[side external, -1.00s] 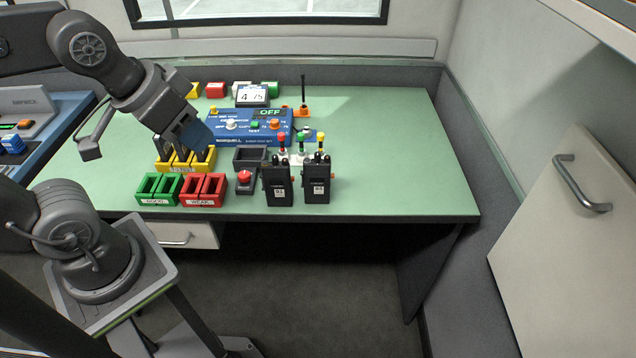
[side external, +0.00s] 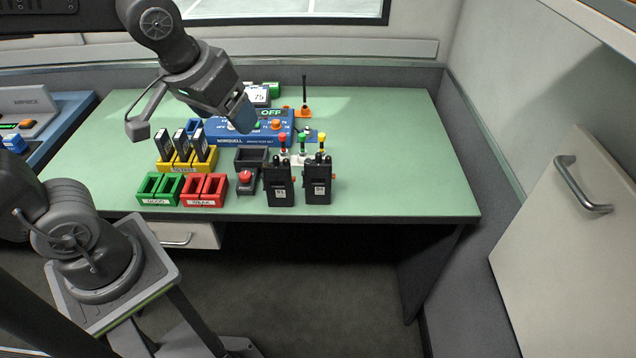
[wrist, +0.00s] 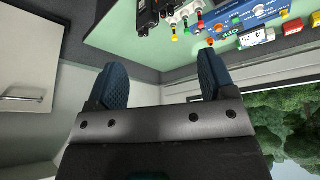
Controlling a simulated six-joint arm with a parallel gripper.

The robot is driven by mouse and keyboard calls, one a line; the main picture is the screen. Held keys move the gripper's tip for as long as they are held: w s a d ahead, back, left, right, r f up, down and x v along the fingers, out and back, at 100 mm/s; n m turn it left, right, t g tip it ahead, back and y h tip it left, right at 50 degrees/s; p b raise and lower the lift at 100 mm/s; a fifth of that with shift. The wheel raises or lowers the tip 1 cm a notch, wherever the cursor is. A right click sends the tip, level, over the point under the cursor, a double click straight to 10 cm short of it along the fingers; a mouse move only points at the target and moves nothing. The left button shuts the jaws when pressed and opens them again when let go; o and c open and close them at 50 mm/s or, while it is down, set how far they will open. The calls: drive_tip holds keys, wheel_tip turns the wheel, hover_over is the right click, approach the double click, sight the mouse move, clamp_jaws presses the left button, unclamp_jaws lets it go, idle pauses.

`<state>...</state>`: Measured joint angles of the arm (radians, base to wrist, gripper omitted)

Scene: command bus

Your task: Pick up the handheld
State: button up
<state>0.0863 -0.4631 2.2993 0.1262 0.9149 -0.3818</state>
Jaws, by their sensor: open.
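Two black handhelds stand upright side by side near the front edge of the green table, a left one (side external: 279,186) and a right one (side external: 318,183). Both also show at the top of the wrist view, where the nearer one (wrist: 147,18) is partly cut off. My gripper (side external: 243,118) is above the blue tester, up and left of the handhelds and apart from them. In the wrist view its two blue fingers (wrist: 162,80) are spread, with nothing between them.
A blue tester (side external: 255,140) sits behind the handhelds, with colored knobs (side external: 302,137) beside it. A red button (side external: 245,177) is left of them. Yellow bins (side external: 186,162) hold black packs; green (side external: 158,184) and red bins (side external: 203,190) look empty. The table's right side (side external: 400,160) is clear.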

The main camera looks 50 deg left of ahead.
drive_tip(key=w+d+f+n+g+y, duration=0.1)
drive_tip(key=w+d+f+n, duration=0.2)
drive_tip(key=w, duration=0.6)
drive_tip(key=n+y, duration=0.1)
drive_tip(key=n, duration=0.2)
approach(319, 162)
drive_tip(key=x, duration=0.5)
drive_tip(key=shift+w+a, duration=0.2)
drive_tip(key=shift+w, duration=0.2)
drive_tip(key=x, duration=0.2)
drive_tip(key=s+x, duration=0.1)
drive_tip(key=x, duration=0.1)
drive_tip(key=shift+d+f, duration=0.1)
drive_tip(key=shift+f, duration=0.1)
drive_tip(key=shift+w+f, duration=0.25)
drive_tip(key=shift+f, duration=0.3)
drive_tip(key=shift+c, duration=0.3)
drive_tip(key=shift+r, duration=0.1)
drive_tip(key=c, duration=1)
